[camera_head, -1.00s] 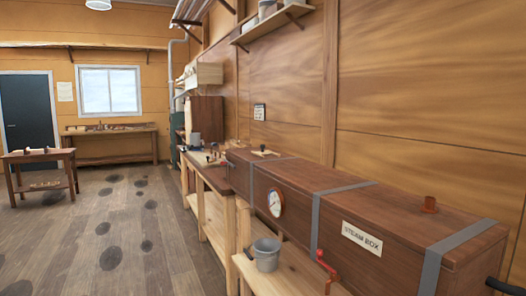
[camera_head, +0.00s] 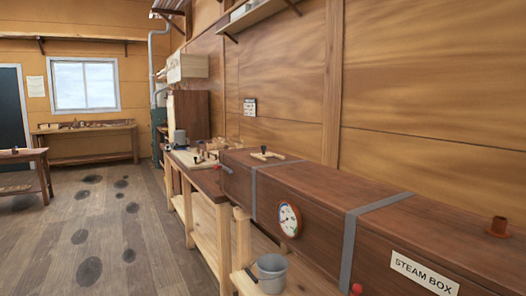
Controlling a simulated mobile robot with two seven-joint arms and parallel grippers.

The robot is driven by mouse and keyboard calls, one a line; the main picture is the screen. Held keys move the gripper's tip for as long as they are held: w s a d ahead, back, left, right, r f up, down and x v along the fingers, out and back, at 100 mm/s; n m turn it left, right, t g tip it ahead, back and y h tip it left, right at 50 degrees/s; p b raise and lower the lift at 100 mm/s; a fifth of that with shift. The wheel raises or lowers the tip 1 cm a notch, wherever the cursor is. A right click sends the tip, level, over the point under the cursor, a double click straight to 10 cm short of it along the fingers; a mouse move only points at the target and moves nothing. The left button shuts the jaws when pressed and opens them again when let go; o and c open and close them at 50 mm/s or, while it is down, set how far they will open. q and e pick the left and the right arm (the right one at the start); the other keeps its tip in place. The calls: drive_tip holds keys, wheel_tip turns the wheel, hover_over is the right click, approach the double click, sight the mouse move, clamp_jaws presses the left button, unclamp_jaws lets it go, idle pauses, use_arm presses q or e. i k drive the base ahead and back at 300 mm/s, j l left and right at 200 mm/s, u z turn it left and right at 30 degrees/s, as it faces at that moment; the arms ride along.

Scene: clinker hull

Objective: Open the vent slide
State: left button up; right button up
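The long brown wooden steam box (camera_head: 330,190) runs along the right wall, with grey metal bands around it. A small pale wooden fitting with a dark knob (camera_head: 266,154) lies on the far end of its top and looks like the vent slide. It is too small to tell whether the slide is open or shut. Neither of my grippers is in view, and nothing is seen touching the box.
The box front bears a round dial (camera_head: 289,220), a label (camera_head: 424,272) and a red knob (camera_head: 356,289). An orange-brown spout (camera_head: 498,227) stands on its top. A grey bucket (camera_head: 271,273) sits on a low shelf.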

sight(263, 147)
drive_tip(key=i+j+u, duration=0.15)
drive_tip(key=i+j, duration=0.35)
drive_tip(key=j, duration=0.2)
drive_tip(key=i+j+u, duration=0.15)
drive_tip(key=i+j, duration=0.4)
drive_tip(key=j, duration=0.15)
